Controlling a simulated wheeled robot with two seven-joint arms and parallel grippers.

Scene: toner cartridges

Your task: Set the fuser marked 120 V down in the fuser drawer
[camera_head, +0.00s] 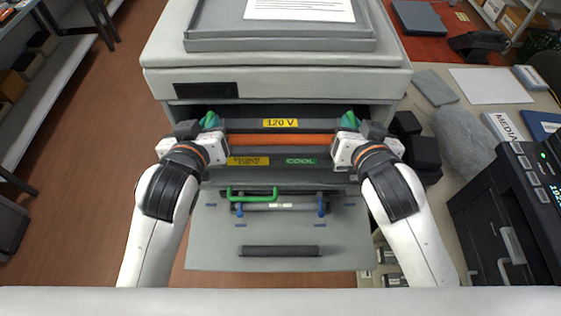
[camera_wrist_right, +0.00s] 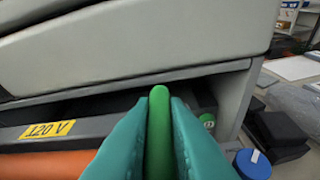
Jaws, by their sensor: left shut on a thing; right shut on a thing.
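The fuser (camera_head: 281,139) is a long dark unit with an orange roller and a yellow 120 V label. It lies level across the front opening of the grey printer (camera_head: 280,83). My left gripper (camera_head: 209,121) is shut on its left end and my right gripper (camera_head: 349,121) on its right end, each at a green part. In the right wrist view the teal fingers (camera_wrist_right: 159,130) close around an upright green handle (camera_wrist_right: 159,110), with the 120 V label (camera_wrist_right: 48,130) to the left.
A green COOL label (camera_head: 300,161) and a yellow label (camera_head: 248,161) show just below the roller. A green lever (camera_head: 252,191) and blue latches stand in the drawer area. A dark printer (camera_head: 510,215) and a grey cloth-like lump (camera_head: 468,140) are at right.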

